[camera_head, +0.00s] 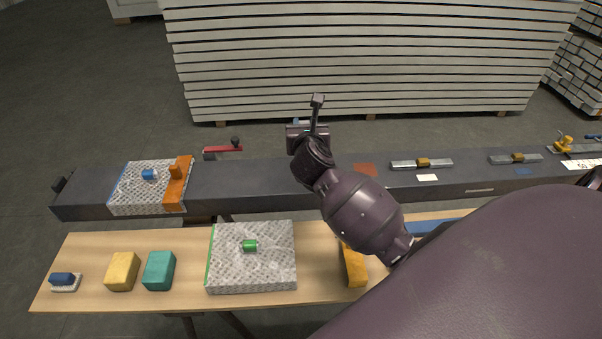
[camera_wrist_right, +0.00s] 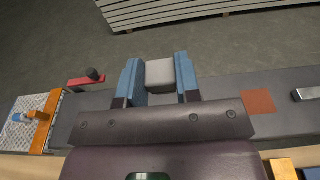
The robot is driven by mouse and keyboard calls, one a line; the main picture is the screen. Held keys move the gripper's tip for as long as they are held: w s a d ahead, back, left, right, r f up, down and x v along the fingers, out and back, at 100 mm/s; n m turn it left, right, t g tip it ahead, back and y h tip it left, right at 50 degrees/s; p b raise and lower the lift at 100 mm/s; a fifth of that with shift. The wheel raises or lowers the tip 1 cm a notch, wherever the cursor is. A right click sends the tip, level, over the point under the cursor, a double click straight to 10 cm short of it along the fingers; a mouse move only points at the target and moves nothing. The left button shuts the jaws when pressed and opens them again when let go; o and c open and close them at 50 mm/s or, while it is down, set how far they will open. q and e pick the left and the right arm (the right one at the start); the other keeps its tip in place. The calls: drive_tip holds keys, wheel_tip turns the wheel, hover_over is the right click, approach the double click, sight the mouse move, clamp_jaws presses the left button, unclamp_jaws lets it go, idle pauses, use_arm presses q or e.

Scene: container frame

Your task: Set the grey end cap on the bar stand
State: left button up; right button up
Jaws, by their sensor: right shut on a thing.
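In the right wrist view, a small light-grey block, the grey end cap (camera_wrist_right: 160,75), sits between the two blue fingers of my right gripper (camera_wrist_right: 159,83), with a finger against each side. In the head view this gripper (camera_head: 304,128) is over the far edge of a long dark beam (camera_head: 250,178), and its wrist hides the cap. The beam runs across the scene; I cannot tell whether it or a part on it is the bar stand. My left gripper is not in view.
A speckled panel (camera_head: 132,190) with an orange clamp (camera_head: 178,185) lies on the beam's left. A red lever (camera_head: 222,150) stands at its far edge. A rust patch (camera_head: 366,170) and metal rail (camera_head: 405,166) lie right. The wooden table (camera_head: 190,295) carries yellow and teal blocks.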

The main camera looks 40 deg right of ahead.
wheel_tip(320, 180, down, 12)
drive_tip(key=shift+b, duration=1)
wheel_tip(320, 180, down, 4)
drive_tip(key=shift+r+b, duration=0.1)
drive_tip(key=shift+b, duration=0.4)
drive_tip(key=shift+f, duration=0.25)
drive_tip(key=shift+f, duration=0.2)
drive_tip(key=o, duration=0.8)
drive_tip(key=shift+o, duration=0.5)
